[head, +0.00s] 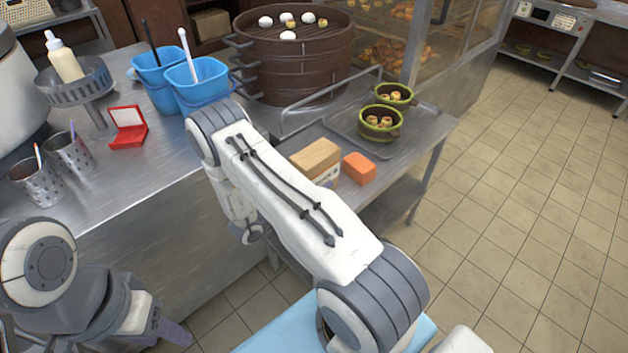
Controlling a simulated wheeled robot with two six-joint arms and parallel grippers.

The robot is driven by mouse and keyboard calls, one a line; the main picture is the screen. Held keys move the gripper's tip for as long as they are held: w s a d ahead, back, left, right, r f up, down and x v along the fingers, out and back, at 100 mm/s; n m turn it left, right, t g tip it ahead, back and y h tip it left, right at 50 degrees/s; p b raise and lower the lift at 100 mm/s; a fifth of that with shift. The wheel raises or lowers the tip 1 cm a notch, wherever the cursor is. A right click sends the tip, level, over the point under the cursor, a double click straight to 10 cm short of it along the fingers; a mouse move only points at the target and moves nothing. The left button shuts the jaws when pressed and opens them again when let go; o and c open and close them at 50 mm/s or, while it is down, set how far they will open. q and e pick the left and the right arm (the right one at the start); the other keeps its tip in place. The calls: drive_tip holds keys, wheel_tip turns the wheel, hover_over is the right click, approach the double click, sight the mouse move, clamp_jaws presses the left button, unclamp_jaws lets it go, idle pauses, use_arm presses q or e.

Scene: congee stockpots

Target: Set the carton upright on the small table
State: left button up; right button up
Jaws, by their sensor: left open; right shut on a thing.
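No carton can be made out with certainty. A light blue flat top (275,332), which may be the small table, shows at the bottom edge, partly covered by my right arm. My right arm reaches across the middle and bends back down behind its own upper link, which hides the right gripper and whatever it holds. My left gripper (165,328) is low at the left, beside the steel counter's front, with a grey finger showing. It is open and appears empty, well apart from the light blue top.
The steel counter (105,205) carries blue bins (195,85), a red case (128,128) and steel cups (68,155). Right of my arm, a lower steel stand holds a tan block (315,157), an orange block (358,168) and green bowls (380,122). The tiled floor at right is clear.

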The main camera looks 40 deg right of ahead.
drive_tip(key=shift+f, duration=0.2)
drive_tip(key=o, duration=1.5)
drive_tip(key=shift+r, duration=0.1)
drive_tip(key=shift+r, duration=0.3)
drive_tip(key=a, duration=0.8)
drive_tip(key=s+a+b, duration=0.1)
drive_tip(key=a, duration=0.3)
drive_tip(key=shift+f, duration=0.15)
